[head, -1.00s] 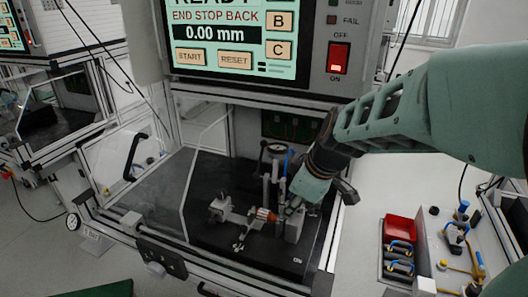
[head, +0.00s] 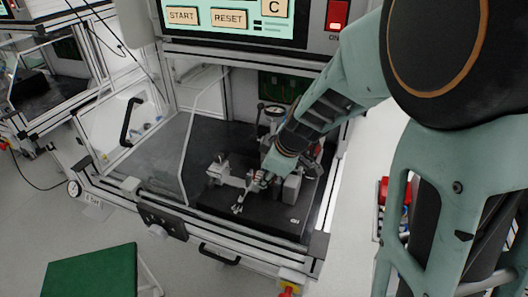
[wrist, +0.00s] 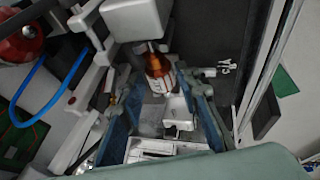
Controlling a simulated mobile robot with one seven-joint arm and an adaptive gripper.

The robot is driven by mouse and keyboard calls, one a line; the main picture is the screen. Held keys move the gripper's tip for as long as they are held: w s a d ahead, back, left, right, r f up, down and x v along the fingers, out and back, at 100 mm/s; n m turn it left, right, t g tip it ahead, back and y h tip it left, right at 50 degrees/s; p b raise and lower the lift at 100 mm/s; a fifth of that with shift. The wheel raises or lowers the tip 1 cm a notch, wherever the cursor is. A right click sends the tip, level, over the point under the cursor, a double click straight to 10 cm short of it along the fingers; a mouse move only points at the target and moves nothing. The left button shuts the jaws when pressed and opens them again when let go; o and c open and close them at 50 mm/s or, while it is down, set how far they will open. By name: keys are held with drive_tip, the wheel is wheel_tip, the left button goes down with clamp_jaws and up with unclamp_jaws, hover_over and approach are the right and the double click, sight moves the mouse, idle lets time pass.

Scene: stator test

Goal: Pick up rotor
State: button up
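The rotor (wrist: 158,72), with a copper-orange winding and a pale band, lies in the test fixture on the black plate inside the open test cell. In the wrist view it shows between the two blue-grey fingers of my gripper (wrist: 162,85). The fingers are apart, one on each side of it, with a visible gap; whether either tip touches it I cannot tell. In the head view my gripper (head: 266,179) reaches down into the cell from the upper right and hides most of the rotor. The fixture's left end block (head: 217,168) shows beside it.
A dial gauge (head: 273,112) on posts stands behind the fixture. A clear open door (head: 190,150) is at the cell's left and a frame post is at its right. In the wrist view a blue hose (wrist: 45,85) and red part (wrist: 20,48) are at upper left.

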drive_tip(key=shift+x, duration=0.85)
clamp_jaws()
drive_tip(key=shift+r, duration=0.2)
